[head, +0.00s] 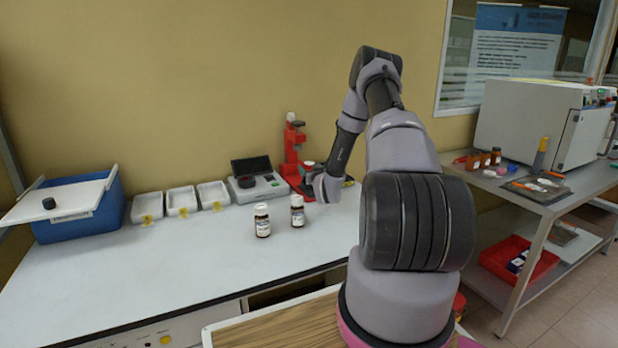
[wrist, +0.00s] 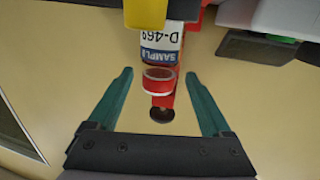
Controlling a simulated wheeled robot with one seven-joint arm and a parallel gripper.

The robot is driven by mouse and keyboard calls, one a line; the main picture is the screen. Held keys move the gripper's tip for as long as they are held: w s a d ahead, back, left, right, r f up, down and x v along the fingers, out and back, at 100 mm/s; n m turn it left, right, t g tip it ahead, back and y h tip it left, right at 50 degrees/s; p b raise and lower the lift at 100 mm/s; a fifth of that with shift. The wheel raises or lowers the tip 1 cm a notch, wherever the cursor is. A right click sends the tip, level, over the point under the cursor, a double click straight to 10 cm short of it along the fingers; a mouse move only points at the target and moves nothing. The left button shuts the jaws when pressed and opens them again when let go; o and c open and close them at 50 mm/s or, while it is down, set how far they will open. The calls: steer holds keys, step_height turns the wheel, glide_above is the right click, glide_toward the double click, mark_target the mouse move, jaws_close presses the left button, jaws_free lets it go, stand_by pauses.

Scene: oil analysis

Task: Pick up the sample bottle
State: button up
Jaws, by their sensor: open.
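The sample bottle (wrist: 161,45) has a white and blue label reading SAMPLE and a red cap (wrist: 160,80). It appears upside down in the wrist view. In the head view a small red-topped bottle (head: 309,166), seemingly the same one, is at the red stand (head: 291,150), partly hidden by my gripper (head: 322,186). In the wrist view my gripper (wrist: 159,74) is open, its teal fingers spread either side of the cap. The fingers look clear of the bottle; how deep it sits between them I cannot tell.
Two brown bottles with white caps (head: 262,220) (head: 297,211) stand on the white bench (head: 180,265). A grey instrument (head: 262,188), several white trays (head: 181,200) and a blue box (head: 80,215) line the back. The bench front left is clear.

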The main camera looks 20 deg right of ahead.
steer(key=w, duration=0.2)
steer(key=w+d, duration=0.1)
steer(key=w, duration=0.2)
steer(key=shift+r, duration=0.1)
steer(key=shift+c, duration=0.3)
jaws_close()
